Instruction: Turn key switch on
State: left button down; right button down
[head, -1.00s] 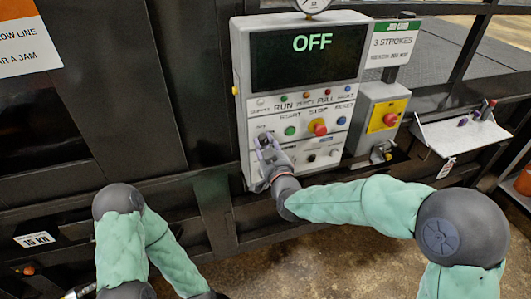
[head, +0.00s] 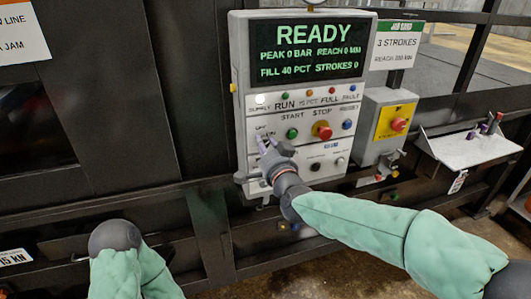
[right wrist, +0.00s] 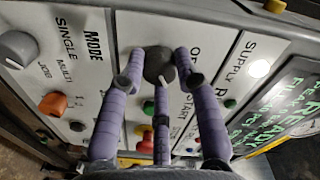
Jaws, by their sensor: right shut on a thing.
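The control panel (head: 250,100) is in the head view, and its screen (head: 307,50) reads READY in green. The supply lamp (head: 260,99) is lit white; it also shows in the right wrist view (right wrist: 259,68). My right gripper (head: 263,144) is at the panel's OFF/ON position and hides most of the switch in the head view. In the right wrist view, the dark key switch knob (right wrist: 159,62) sits between the purple fingers of my right gripper (right wrist: 160,72), which is shut on it.
Close by are the green start button (head: 292,133), red stop button (head: 322,130) and mode knob (right wrist: 17,48). A grey box with a red button (head: 398,125) and a small shelf (head: 465,150) are to the right.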

dwell(0.6)
jog(key=c, duration=0.9)
grip_release()
jog(key=shift+s, duration=0.15)
jog(key=v, duration=1.1)
jog(key=shift+s+d, duration=0.2)
jog(key=shift+s, duration=0.15)
